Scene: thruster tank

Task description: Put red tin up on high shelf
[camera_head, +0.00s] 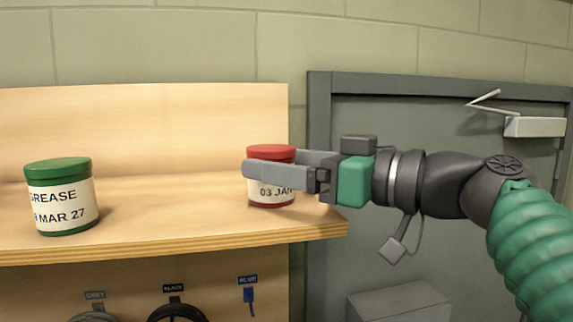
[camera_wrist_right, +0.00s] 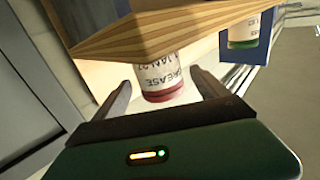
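The red tin (camera_head: 270,198) has a red lid and a white label. It stands upright on the wooden shelf (camera_head: 210,222) near its right end. My right gripper (camera_head: 272,168) reaches in from the right at the tin's height, and a finger crosses in front of the tin, hiding its middle. The wrist view appears upside down. It shows the red tin (camera_wrist_right: 161,78) between the spread fingers of my right gripper (camera_wrist_right: 160,90), with gaps on both sides. My left gripper is not in view.
A green grease tin (camera_head: 62,197) stands on the shelf at the left. Coiled cables (camera_head: 177,312) hang under labels below the shelf. A grey door (camera_head: 420,115) is behind my right arm. The shelf between the tins is clear.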

